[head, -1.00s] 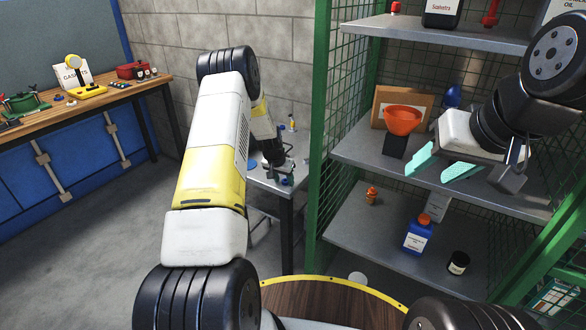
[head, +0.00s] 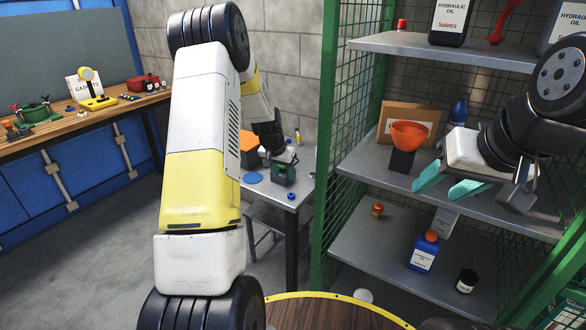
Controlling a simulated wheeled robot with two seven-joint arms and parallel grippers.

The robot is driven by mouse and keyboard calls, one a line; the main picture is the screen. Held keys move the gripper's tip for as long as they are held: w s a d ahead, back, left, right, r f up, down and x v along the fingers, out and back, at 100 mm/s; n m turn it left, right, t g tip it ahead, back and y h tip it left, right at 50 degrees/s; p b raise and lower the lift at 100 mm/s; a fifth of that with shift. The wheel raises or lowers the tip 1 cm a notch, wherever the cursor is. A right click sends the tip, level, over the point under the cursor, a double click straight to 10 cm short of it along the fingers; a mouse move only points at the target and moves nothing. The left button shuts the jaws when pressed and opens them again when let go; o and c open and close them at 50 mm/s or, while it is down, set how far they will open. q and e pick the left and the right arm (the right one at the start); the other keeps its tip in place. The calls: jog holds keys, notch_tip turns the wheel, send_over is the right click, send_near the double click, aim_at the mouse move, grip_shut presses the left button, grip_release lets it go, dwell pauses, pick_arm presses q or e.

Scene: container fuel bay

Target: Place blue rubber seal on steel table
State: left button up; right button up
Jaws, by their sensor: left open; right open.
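The steel table (head: 301,187) stands behind my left arm, beside the green shelf frame. A small blue ring-like piece (head: 291,196), which looks like the blue rubber seal, lies on its near edge. A flat blue disc (head: 253,177) lies further left on the table; I cannot tell its exact kind. My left gripper (head: 279,159) is open over the table, close to a dark green container (head: 284,175); its fingers are small and dark, and contact is unclear. My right gripper (head: 450,182) is open and empty, its teal fingers in front of the middle shelf.
The shelf rack (head: 378,173) on the right holds an orange bowl (head: 409,134) on a dark block, a cardboard box and several bottles. A wooden workbench (head: 62,124) with tools is at the left. An orange-and-black box (head: 248,143) stands on the steel table. Floor between is clear.

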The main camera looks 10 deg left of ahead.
pick_arm(q)
jog(key=s+d+r+t, duration=0.1)
jog(key=s+d+r, duration=0.1)
jog(key=s+r, duration=0.65)
jog(key=s+d+r, duration=0.3)
jog(key=s+r, duration=0.2)
jog(key=r, duration=0.6)
jog(key=s+d+r+n, duration=0.1)
jog(key=s+r, duration=0.2)
jog(key=s, duration=0.8)
jog(key=s+d+r+h, duration=0.1)
jog(key=s+d+r, duration=0.1)
jog(key=s, duration=1)
jog(key=shift+s+r+n+t, duration=0.2)
jog(key=shift+r+n+t, duration=0.2)
jog(key=shift+r, duration=0.45)
